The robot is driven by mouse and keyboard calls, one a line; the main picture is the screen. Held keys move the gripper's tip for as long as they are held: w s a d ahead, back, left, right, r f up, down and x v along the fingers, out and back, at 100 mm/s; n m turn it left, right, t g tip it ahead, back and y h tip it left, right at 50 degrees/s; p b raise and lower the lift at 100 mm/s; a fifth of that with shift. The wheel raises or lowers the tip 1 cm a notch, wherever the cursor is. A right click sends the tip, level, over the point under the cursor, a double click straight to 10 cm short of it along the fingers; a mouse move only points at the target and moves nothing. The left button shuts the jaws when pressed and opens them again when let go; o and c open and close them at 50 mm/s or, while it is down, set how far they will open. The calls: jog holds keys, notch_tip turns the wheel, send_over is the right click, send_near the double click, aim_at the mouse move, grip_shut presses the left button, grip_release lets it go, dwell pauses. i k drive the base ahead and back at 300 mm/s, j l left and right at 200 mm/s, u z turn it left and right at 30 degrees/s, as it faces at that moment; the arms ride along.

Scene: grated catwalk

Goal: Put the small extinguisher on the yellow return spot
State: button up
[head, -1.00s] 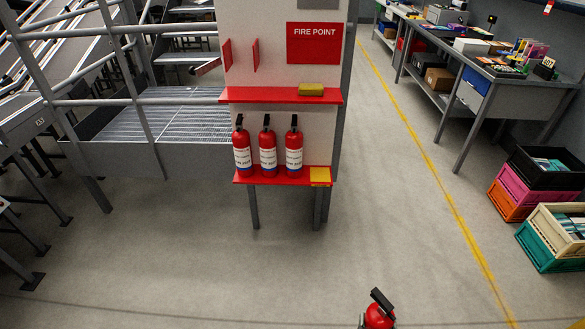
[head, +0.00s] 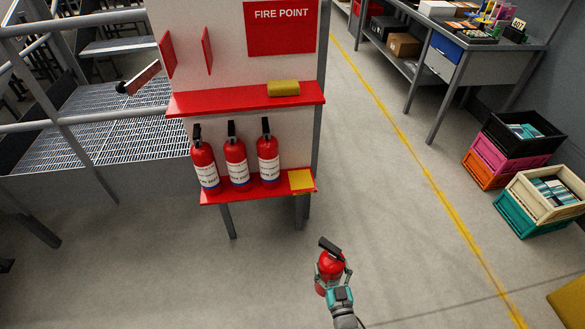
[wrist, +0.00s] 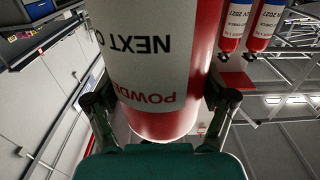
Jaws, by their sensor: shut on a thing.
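My gripper (head: 334,281) is shut on a small red extinguisher (head: 330,264) with a black top, held upright in front of the fire point stand, clear of it to the lower right. In the wrist view the extinguisher (wrist: 158,60) fills the middle, its white label reading upside down, with a finger on each side. The yellow return spot (head: 302,180) is a square at the right end of the lower red shelf (head: 245,194). Nothing stands on it.
Three red extinguishers (head: 236,163) stand on the lower shelf left of the yellow spot. Above is an upper red shelf (head: 230,101) with a yellow item (head: 284,88). Stacked crates (head: 513,148) stand at the right. The floor between is clear.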

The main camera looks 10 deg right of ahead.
aim_at(301, 179)
jog(key=i+j, duration=0.1)
jog(key=i, duration=0.8)
